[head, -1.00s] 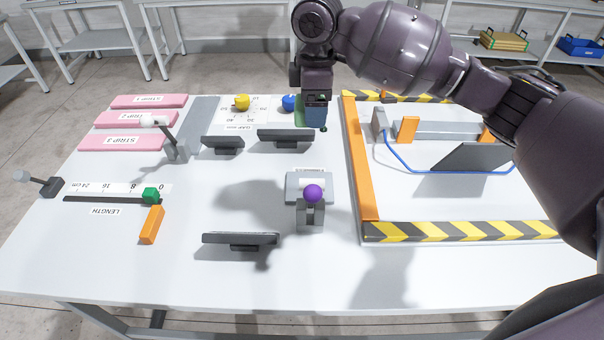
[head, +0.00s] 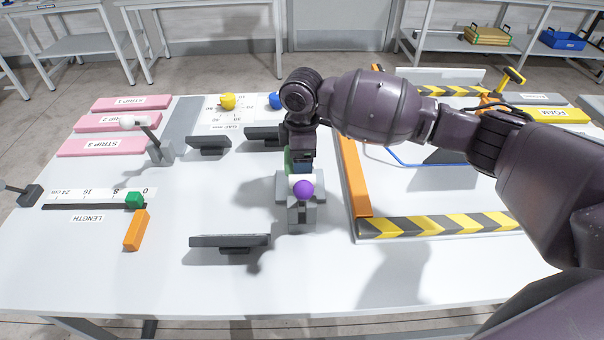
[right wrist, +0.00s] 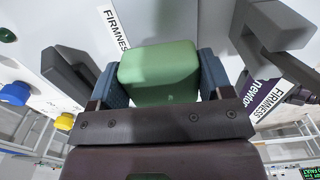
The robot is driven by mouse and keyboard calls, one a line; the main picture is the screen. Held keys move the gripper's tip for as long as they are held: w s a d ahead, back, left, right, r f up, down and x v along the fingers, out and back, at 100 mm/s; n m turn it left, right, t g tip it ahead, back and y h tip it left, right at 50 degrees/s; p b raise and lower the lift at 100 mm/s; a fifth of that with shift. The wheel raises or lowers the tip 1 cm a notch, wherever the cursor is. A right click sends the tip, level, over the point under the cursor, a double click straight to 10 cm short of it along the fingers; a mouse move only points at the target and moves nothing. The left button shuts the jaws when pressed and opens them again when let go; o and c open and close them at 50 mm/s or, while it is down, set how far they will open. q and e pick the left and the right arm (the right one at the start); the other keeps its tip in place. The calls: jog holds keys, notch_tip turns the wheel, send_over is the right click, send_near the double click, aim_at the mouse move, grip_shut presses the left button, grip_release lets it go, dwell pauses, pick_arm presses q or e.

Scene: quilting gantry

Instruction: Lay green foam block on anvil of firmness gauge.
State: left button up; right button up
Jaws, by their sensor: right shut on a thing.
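The green foam block (right wrist: 160,72) is clamped between the two blue finger pads of my right gripper (head: 301,165) in the right wrist view. In the head view only a thin green edge of the block (head: 288,160) shows beside the gripper. The firmness gauge (head: 300,212) is grey with a purple knob (head: 303,189) at its front. My right gripper is over or just behind the gauge. The anvil is mostly hidden, and I cannot tell whether the block touches it. My left gripper is not in view.
Dark panels on stands (head: 230,241) stand left of the gauge. An orange rail (head: 355,180) and a striped barrier (head: 440,227) edge the area on the right. A length scale (head: 95,197) and pink strips (head: 100,147) lie at left.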

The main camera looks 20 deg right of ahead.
notch_tip(320, 180, down, 5)
jog(key=shift+f+b, duration=0.15)
jog(key=shift+b, duration=0.3)
jog(key=shift+f, duration=0.25)
jog(key=o, duration=0.8)
jog(key=shift+f, duration=0.1)
jog(key=shift+o, duration=0.7)
jog(key=shift+r, duration=0.3)
notch_tip(320, 180, up, 12)
jog(key=shift+f+p, duration=0.15)
jog(key=shift+p, duration=0.7)
